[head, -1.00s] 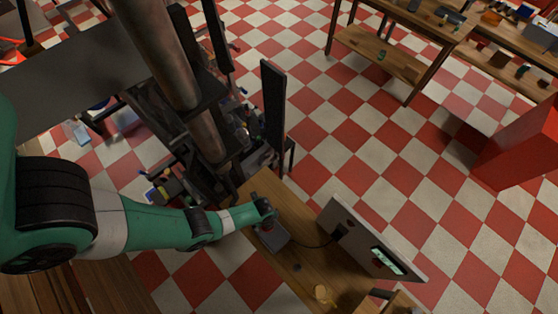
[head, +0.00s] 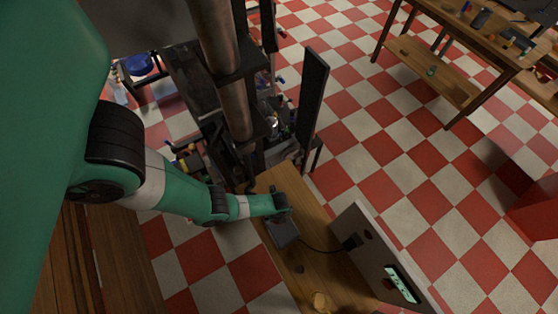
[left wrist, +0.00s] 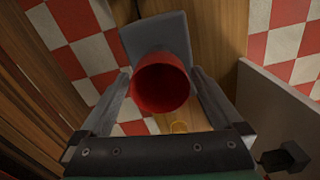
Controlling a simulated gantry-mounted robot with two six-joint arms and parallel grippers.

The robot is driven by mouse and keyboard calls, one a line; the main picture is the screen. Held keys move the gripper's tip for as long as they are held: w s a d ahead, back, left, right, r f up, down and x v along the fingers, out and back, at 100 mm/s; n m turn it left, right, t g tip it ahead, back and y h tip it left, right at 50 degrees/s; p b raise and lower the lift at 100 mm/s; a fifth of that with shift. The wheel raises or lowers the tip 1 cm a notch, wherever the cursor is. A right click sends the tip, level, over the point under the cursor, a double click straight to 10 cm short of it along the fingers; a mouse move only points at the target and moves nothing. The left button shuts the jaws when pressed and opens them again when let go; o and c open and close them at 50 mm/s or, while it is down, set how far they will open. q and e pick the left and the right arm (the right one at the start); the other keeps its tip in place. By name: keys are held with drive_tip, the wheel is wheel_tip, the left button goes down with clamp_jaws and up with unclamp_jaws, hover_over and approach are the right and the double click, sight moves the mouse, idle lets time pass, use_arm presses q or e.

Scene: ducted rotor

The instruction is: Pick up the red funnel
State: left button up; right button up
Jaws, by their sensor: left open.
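The red funnel (left wrist: 161,82) shows in the left wrist view with its wide round mouth facing the camera. It stands in front of a grey plate-like device (left wrist: 158,33), which also shows on the wooden bench in the head view (head: 284,235). My left gripper (left wrist: 161,72) is open, with one finger on each side of the funnel. Small gaps seem to remain between fingers and funnel; contact is hard to judge. In the head view my left gripper (head: 283,208) is over the device and hides the funnel. My right gripper is not in view.
A white panel (head: 375,250) stands on the bench (head: 315,270) to the right, joined to the device by a dark cable. A small yellow object (head: 319,300) lies near the front. A dark metal machine (head: 240,120) stands close behind the bench.

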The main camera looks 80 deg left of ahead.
use_arm(q)
drive_tip(key=c, duration=1.3)
drive_tip(key=shift+o, duration=0.2)
drive_tip(key=shift+r, duration=0.15)
